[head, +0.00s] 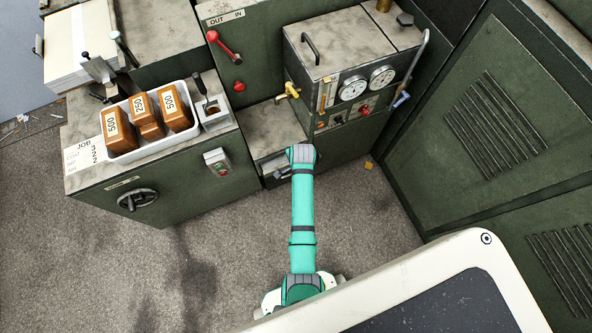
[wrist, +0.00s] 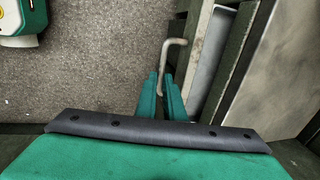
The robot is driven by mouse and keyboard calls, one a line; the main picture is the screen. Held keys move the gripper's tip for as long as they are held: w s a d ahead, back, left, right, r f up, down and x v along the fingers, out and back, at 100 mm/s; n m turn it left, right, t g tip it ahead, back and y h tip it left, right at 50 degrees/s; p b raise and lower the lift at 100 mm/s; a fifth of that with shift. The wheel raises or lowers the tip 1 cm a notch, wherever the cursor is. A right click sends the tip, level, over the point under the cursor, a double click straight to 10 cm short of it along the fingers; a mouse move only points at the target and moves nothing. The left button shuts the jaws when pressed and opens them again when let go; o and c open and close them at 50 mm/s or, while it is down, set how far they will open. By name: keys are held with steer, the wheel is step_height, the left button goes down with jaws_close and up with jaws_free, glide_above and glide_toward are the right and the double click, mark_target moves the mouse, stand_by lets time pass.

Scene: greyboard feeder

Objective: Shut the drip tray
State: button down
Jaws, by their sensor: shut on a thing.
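The drip tray (wrist: 207,60) is a grey metal drawer low in the green machine. In the wrist view it stands partly out, with a strip of its pale inside showing. Its front (head: 271,167) also shows in the head view, just left of my arm's end. A bent metal handle (wrist: 176,48) sticks out from the tray front. My gripper (wrist: 162,82) has its two teal fingers on either side of the handle's bar and is shut on it. In the head view my arm's end mostly hides the fingers and handle.
A gauge box (head: 345,80) stands above the tray. Green louvred panels (head: 505,125) stand to the right. The floor (head: 200,265) in front is clear.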

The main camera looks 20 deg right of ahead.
stand_by(0.5)
steer(key=shift+w+r, duration=0.1)
steer(key=shift+w, duration=2.05)
steer(key=shift+a, duration=0.1)
steer(key=c, duration=1.9)
jaws_free()
steer(key=shift+o, duration=0.2)
step_height(320, 180, up, 10)
steer(key=s, duration=0.2)
steer(key=shift+r, duration=0.25)
steer(key=shift+s, duration=0.1)
